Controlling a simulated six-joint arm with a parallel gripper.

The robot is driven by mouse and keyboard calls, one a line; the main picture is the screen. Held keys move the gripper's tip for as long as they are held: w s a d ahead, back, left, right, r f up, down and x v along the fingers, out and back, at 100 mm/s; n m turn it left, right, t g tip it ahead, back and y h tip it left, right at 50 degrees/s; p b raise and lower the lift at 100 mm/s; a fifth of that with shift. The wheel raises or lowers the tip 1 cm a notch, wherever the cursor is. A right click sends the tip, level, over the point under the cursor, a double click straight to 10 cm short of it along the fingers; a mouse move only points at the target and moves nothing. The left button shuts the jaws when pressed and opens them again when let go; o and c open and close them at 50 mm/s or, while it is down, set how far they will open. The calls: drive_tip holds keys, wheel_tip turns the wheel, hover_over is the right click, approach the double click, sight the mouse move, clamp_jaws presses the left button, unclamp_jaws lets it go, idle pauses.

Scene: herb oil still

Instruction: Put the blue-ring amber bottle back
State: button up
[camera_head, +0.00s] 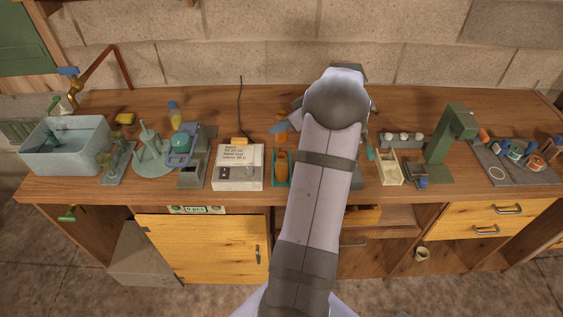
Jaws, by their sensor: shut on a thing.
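An amber bottle with a blue band (281,129) shows just left of my arm, above the middle of the bench. My gripper (292,124) is mostly hidden behind my forearm and wrist. It appears shut on this bottle, but the finger contact is not clear. Another amber bottle (282,168) stands below it in a teal holder (275,183). At the right, a dark grey mat (515,180) bears several small items with coloured rings and an empty white circle at its front left.
A white box with a label (238,158) and a grey stand (190,177) are left of the gripper. A cream tray (389,170) and a green press (440,145) stand between my arm and the mat. A grey basin (65,150) is far left.

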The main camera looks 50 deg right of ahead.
drive_tip(key=shift+f+p, duration=0.65)
drive_tip(key=shift+f, duration=4.35)
drive_tip(key=shift+f, duration=0.1)
drive_tip(key=o, duration=0.9)
drive_tip(key=shift+f, duration=0.1)
drive_tip(key=shift+r, duration=0.2)
drive_tip(key=b+v, duration=0.1)
drive_tip(key=v, duration=1.1)
drive_tip(key=shift+b, duration=0.4)
